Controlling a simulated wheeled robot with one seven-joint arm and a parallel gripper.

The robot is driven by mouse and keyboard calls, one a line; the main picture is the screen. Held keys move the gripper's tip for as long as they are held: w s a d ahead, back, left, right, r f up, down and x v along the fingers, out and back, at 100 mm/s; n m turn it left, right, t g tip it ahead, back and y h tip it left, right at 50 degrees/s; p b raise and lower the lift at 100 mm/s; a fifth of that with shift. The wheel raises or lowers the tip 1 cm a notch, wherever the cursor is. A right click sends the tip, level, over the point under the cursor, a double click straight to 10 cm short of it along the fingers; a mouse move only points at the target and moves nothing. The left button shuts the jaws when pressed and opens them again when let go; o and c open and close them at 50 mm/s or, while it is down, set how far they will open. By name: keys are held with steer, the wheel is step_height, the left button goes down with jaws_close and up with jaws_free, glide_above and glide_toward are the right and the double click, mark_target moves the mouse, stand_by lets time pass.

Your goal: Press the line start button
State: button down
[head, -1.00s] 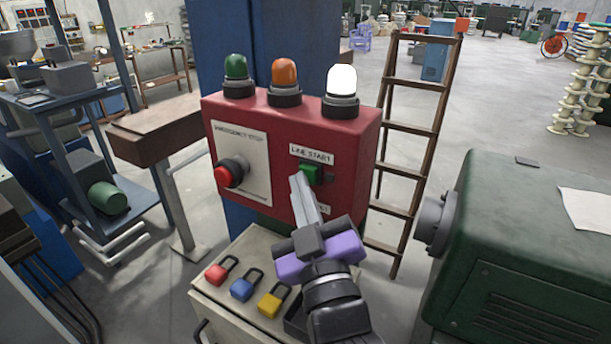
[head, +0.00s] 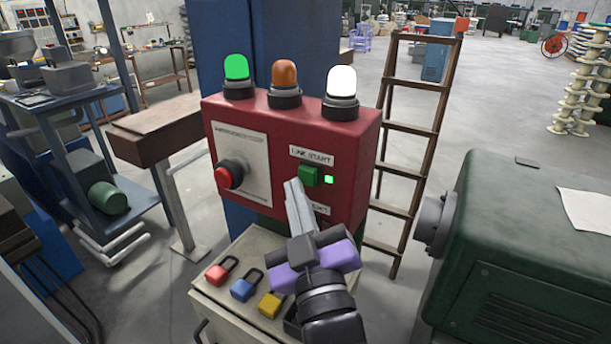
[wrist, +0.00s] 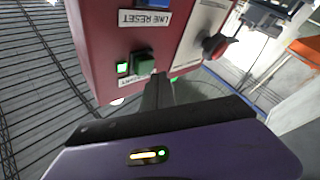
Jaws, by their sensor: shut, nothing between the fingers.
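The red control box (head: 360,140) carries a green button (head: 312,175) under a LINE START label (head: 311,156). A small green indicator (head: 329,180) beside the button is lit. In the wrist view the green button (wrist: 144,65) and its lit indicator (wrist: 123,68) show again. My gripper (head: 292,184) is shut and empty. Its fingertips are just left of the button in the head view and appear apart from it. In the wrist view my gripper (wrist: 159,78) is close beside the button. The green lamp (head: 236,68) and white lamp (head: 341,82) are lit; the orange lamp (head: 285,74) looks unlit.
A red emergency stop knob (head: 229,174) sits on a pale plate on the box's left. A blue button (wrist: 158,3) with a LINE RESET label shows in the wrist view. Padlocks (head: 242,288) lie on the cabinet below. A ladder (head: 408,150) and green machine (head: 520,240) stand at right.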

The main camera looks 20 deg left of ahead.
steer(key=s, duration=0.3)
steer(key=s+b, duration=0.1)
steer(key=s, duration=0.1)
steer(key=shift+a, duration=0.35)
stand_by(0.8)
